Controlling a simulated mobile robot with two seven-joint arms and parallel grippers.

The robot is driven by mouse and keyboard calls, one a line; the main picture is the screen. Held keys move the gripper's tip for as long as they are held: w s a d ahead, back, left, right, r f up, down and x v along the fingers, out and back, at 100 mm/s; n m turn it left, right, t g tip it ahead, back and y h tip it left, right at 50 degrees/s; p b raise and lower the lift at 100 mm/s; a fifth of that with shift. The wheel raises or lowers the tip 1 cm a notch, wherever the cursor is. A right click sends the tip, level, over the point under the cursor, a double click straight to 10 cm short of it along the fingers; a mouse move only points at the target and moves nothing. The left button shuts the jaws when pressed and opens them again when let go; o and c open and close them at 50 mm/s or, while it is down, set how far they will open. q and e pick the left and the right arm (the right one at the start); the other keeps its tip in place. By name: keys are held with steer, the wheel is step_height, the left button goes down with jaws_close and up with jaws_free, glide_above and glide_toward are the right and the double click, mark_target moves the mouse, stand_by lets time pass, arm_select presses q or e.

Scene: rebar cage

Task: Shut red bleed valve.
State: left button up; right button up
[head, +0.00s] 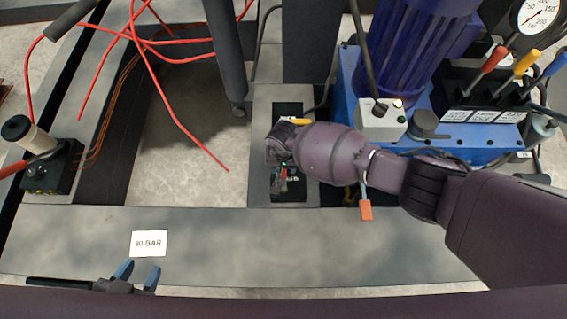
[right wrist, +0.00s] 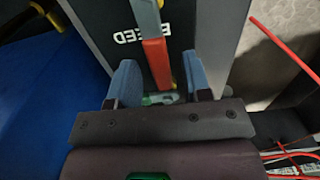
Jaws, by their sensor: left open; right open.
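The red bleed valve's handle (right wrist: 157,62) shows in the right wrist view as a red-orange bar on a dark plate marked BLEED (right wrist: 143,33). My right gripper (right wrist: 160,82) is open, with one blue finger on each side of the handle. Gaps show between the handle and both fingers. In the head view my right wrist and gripper (head: 279,160) are over the dark valve plate (head: 296,196) and hide most of the valve. My left gripper (head: 138,275) is open and empty at the lower left, far from the valve.
A blue pump unit (head: 350,75) with red, yellow and blue levers stands right of the valve. A card reading 80 BAR (head: 149,243) lies on the grey beam. Red hoses (head: 160,85) cross the upper left.

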steer(key=shift+c, duration=0.2)
jaws_close()
stand_by(0.3)
